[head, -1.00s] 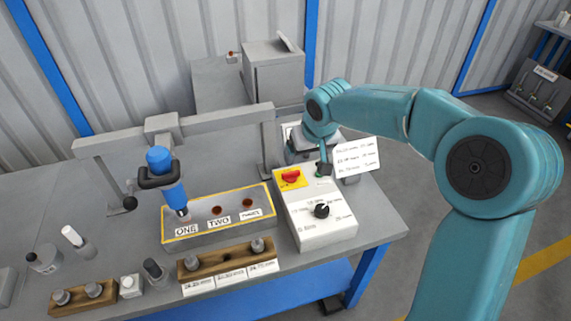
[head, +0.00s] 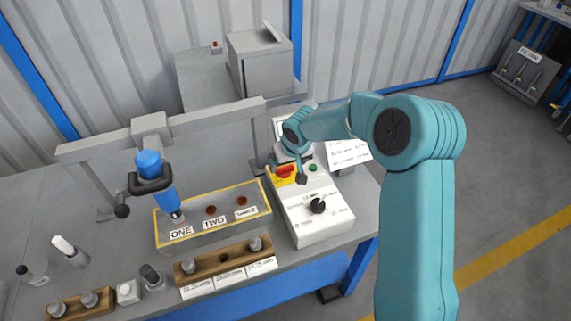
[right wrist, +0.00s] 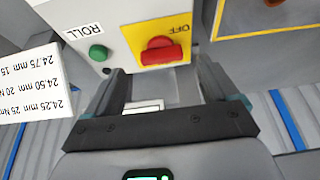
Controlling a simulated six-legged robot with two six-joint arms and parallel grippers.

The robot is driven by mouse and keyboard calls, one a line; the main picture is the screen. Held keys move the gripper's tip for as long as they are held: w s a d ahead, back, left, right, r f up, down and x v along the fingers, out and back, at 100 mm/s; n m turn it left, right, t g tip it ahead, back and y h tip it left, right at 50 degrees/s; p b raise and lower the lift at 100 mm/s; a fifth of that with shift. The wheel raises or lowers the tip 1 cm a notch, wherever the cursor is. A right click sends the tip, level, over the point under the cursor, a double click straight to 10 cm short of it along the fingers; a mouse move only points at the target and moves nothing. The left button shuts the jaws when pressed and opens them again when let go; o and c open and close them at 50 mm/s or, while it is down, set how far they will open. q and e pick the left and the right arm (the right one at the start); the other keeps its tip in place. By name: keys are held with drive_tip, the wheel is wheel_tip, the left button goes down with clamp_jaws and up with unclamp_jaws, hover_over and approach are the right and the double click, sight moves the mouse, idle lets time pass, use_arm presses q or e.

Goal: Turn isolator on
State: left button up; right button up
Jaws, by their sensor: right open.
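The isolator is a red rotary knob (head: 285,172) on a yellow plate, at the back left of a white control box (head: 322,226). In the right wrist view the red knob (right wrist: 162,50) lies crosswise, just beyond the fingertips, with the word OFF upside down beside it. My right gripper (head: 298,170) is above the box beside the knob, partly hidden by its own wrist. In the right wrist view its two fingers (right wrist: 168,82) are apart with nothing gripped between them. My left gripper is not in view.
A green button (right wrist: 98,54) marked ROLL is next to the knob, and a black dial (head: 317,206) is at the box's front. A blue tool (head: 160,185) hangs over a yellow-edged block (head: 205,233). A lettered card (right wrist: 32,88) stands near the gripper.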

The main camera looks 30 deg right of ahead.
sight(285, 168)
drive_tip(key=x, duration=0.3)
drive_tip(key=shift+w+a, duration=0.15)
drive_tip(key=shift+w+f, duration=0.15)
drive_tip(key=shift+f, duration=0.25)
